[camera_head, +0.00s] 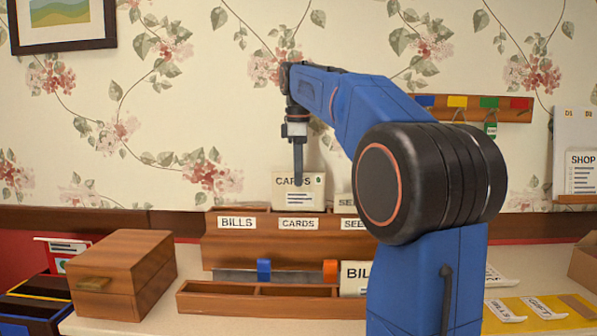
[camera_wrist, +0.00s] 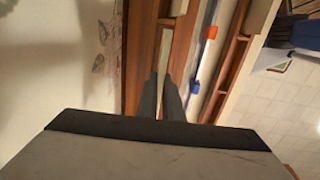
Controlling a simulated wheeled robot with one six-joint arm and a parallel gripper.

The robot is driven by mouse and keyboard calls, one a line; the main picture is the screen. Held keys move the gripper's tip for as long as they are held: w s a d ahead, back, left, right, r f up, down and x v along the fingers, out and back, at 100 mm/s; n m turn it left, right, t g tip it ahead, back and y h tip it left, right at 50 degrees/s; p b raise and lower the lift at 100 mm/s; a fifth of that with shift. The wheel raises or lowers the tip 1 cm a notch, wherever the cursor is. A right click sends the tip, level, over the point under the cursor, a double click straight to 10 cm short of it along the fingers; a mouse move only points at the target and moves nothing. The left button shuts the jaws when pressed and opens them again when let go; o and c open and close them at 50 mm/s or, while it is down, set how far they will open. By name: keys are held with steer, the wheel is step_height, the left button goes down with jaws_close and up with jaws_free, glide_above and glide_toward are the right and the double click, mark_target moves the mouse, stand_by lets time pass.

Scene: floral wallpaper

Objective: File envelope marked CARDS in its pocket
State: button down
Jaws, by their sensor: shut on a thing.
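The cream envelope marked CARDS (camera_head: 314,190) is upright above the middle of the wooden pocket rack (camera_head: 235,250). My gripper (camera_head: 298,180) points down and is shut on it, a dark finger covering part of its lettering. The envelope's lower edge meets the rack's top edge in the head view, directly over the pocket label CARDS (camera_head: 298,224). I cannot tell how far it is inside the pocket. In the wrist view my two dark fingers (camera_wrist: 163,82) reach down close together over the rack; the envelope is not clear there.
An envelope starting SE (camera_head: 344,200) stands at the right pocket, partly behind my arm. Blue (camera_head: 264,269) and orange (camera_head: 330,270) pieces sit between. A wooden box (camera_head: 120,275) stands left.

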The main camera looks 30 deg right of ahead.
mark_target(299, 189)
steer(key=shift+f, duration=2)
steer(key=c, duration=1.8)
jaws_free()
steer(key=shift+c, duration=0.2)
